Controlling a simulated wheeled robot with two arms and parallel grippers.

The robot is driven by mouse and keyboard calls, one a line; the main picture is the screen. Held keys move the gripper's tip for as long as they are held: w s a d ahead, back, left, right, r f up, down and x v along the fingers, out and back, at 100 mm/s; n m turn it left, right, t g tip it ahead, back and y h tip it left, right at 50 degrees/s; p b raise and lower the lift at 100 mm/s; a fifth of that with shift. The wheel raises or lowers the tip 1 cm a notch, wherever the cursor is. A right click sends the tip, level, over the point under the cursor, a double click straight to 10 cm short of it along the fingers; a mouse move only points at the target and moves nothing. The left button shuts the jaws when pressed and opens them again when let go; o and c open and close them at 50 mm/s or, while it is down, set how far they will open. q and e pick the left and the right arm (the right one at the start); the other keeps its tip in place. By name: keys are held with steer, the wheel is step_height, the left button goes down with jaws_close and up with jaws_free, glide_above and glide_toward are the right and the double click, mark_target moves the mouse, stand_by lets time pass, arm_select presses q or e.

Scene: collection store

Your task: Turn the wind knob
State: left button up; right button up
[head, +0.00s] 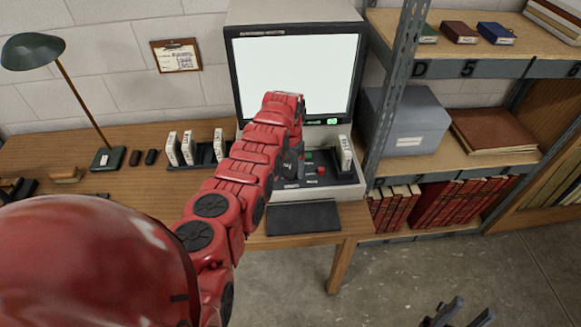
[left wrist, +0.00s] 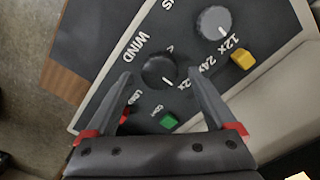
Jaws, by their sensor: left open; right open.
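The black wind knob (left wrist: 159,70), with a white pointer line and the word WIND beside it, sits on the dark control panel (left wrist: 100,75) in the left wrist view. My left gripper (left wrist: 160,76) is open, with one finger on each side of the knob; I cannot tell whether either finger touches it. In the head view my red left arm reaches to the reader (head: 232,80) with the lit screen and hides the knob. My right gripper (head: 470,308) is open and empty at the bottom right, over the floor.
A second knob (left wrist: 214,22), a yellow button (left wrist: 243,60), a green button (left wrist: 168,120) and a red button (left wrist: 124,115) are close to my left fingers. A white box (head: 345,153) stands on the reader's right. A shelf unit (head: 450,70) stands right of the desk.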

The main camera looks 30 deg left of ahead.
arm_select(q)
steer(key=shift+f, duration=0.6)
steer(key=c, duration=1.4)
